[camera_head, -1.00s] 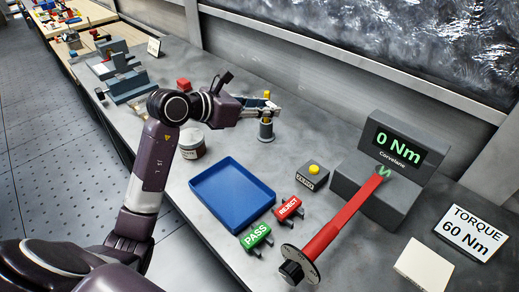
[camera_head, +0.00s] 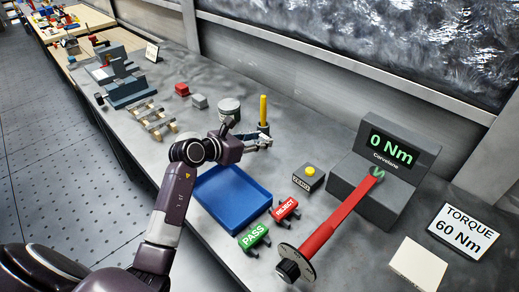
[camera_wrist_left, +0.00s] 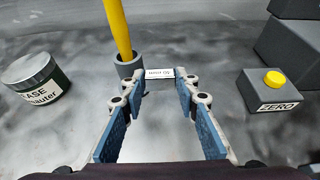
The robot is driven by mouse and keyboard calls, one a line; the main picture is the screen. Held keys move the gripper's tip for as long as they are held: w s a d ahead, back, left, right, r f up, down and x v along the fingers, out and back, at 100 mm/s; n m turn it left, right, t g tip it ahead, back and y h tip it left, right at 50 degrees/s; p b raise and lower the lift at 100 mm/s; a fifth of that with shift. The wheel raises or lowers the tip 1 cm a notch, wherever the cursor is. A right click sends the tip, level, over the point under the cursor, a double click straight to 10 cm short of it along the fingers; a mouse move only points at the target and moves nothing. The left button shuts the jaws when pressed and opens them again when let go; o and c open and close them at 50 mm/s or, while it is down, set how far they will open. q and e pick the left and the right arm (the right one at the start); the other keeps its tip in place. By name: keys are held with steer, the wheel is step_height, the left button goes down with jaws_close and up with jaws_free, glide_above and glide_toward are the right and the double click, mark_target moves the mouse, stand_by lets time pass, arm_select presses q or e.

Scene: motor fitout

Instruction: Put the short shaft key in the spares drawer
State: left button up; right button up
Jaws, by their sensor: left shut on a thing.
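My left gripper (camera_head: 268,139) is low over the bench, in front of the dark cup with the yellow stick. The label is too small to read surely, so I cannot tell whether this piece is the short shaft key. In the head view the piece is too small to make out. I cannot make out the spares drawer in either view. My right gripper is not in view.
The cup (camera_head: 263,130) with its yellow stick (camera_head: 263,108) stands close beyond the fingers. A labelled jar (camera_wrist_left: 36,78) is left, the ZERO button box (camera_wrist_left: 272,93) right. A blue tray (camera_head: 232,200) lies nearer, beside PASS (camera_head: 254,237) and REJECT (camera_head: 286,209) blocks.

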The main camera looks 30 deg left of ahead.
mark_target(260, 156)
arm_select(q)
steer(key=shift+f, duration=2.15)
steer(key=shift+f, duration=0.1)
steer(key=o, duration=0.8)
steer(key=shift+f, duration=0.1)
steer(key=o, duration=0.4)
steer(key=shift+o, duration=0.2)
